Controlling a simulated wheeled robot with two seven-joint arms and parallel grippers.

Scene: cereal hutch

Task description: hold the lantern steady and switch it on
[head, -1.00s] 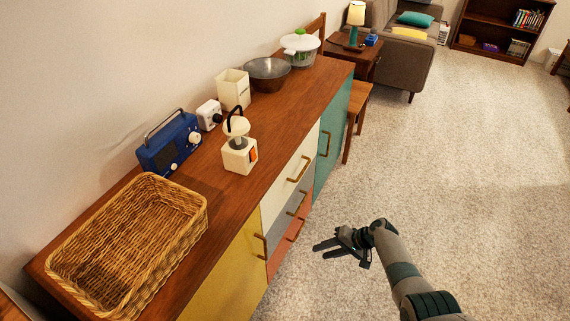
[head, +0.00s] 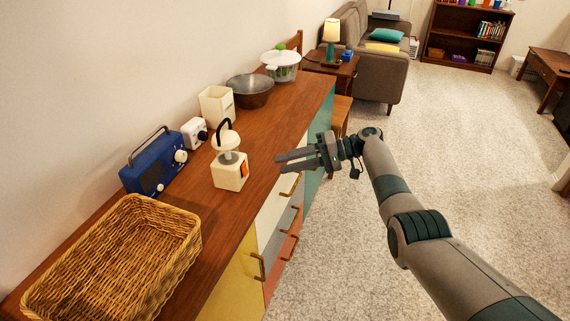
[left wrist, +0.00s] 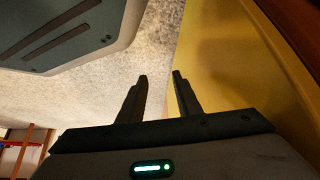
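The lantern (head: 230,170) is cream white with a dark carry handle and an orange patch on its right face. It stands upright on the wooden hutch top, near the front edge. My right gripper (head: 278,164) is open and empty, its fingers pointing left toward the lantern with a gap between them. My left gripper (left wrist: 160,80) shows only in the left wrist view. It is open and empty, beside a yellow door (left wrist: 225,60). The lantern is not in the left wrist view.
A wicker basket (head: 190,245) stands at the near left of the hutch top. A blue radio (head: 148,172), a small white device (head: 190,133), a cream canister (head: 213,106), a dark bowl (head: 255,95) and a lidded pot (head: 281,72) line the back. The top right of the lantern is clear.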

